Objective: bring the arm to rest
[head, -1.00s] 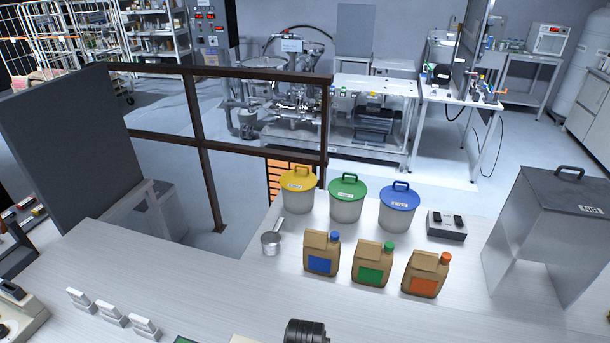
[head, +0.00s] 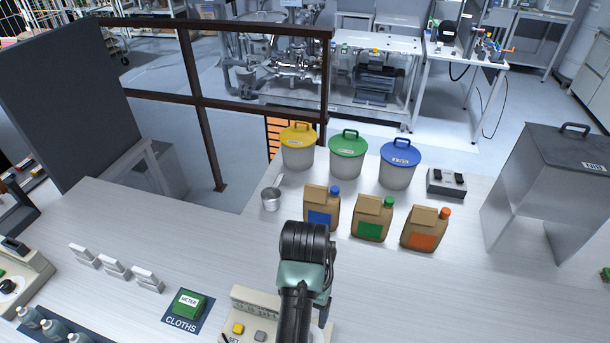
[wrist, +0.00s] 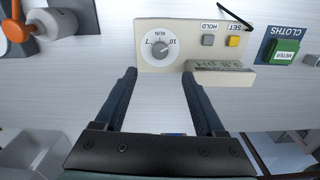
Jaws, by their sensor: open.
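My arm (head: 303,262) reaches up from the bottom edge in the head view, bent over the pale bench. My gripper (wrist: 160,75) shows in the wrist view with its two dark fingers wide apart and nothing between them. A beige control box (wrist: 180,42) with a dial and HOLD and SET buttons lies just beyond the fingertips in that view. The same box (head: 240,312) is partly hidden by my arm in the head view. I cannot tell whether the fingers touch it.
Three brown jugs (head: 370,218), three lidded buckets (head: 348,155), a metal scoop (head: 271,199) and a grey hopper (head: 565,160) stand farther back.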

